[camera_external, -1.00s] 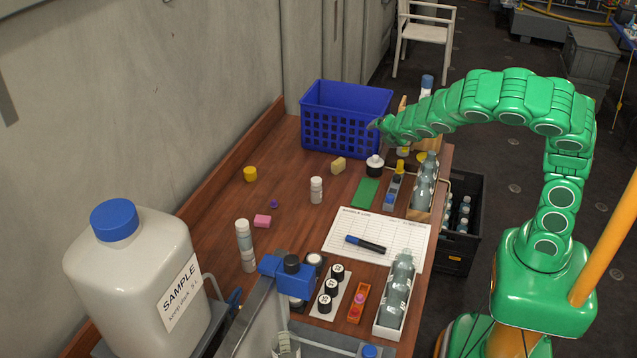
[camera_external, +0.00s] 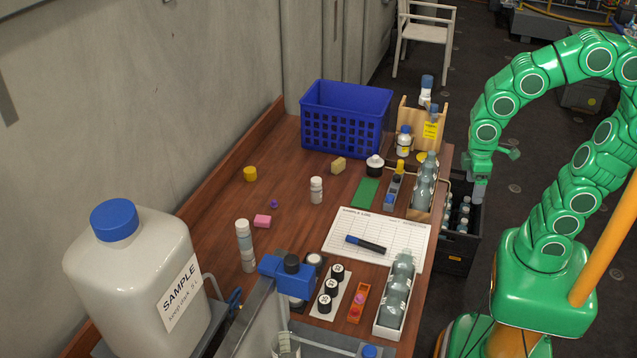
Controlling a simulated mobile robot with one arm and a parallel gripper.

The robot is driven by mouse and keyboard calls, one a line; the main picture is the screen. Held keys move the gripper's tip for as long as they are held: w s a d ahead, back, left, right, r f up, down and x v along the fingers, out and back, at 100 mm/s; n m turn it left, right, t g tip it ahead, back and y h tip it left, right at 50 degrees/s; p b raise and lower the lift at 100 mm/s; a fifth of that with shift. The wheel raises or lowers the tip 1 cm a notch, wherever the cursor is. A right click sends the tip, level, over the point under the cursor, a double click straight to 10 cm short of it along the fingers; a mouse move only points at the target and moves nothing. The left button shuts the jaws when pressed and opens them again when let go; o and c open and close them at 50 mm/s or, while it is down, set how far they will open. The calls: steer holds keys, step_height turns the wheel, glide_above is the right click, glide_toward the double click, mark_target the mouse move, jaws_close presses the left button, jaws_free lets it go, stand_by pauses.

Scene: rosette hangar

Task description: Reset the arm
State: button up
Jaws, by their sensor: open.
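My green arm arches up and bends down at the right of the picture. My gripper (camera_external: 490,170) hangs pointing down, just right of the table's far right part and above the black crate (camera_external: 462,255). Its jaws are open. A greyish, bottle-like shape shows just below it, and I cannot tell whether it touches the jaws.
A wooden table (camera_external: 222,220) carries a blue basket (camera_external: 345,112), a wooden holder (camera_external: 412,118), a sample log sheet (camera_external: 405,240), trays of grey bottles (camera_external: 396,290) and small items. A large white sample jug (camera_external: 135,255) stands at front left. Dark floor is free beyond the crate.

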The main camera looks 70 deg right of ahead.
steer(key=s+r+m+g, duration=0.1)
steer(key=s+r+m, duration=0.1)
steer(key=s, duration=0.5)
steer(key=shift+r+m+y, duration=0.15)
steer(key=shift+m+y, duration=0.15)
stand_by(0.3)
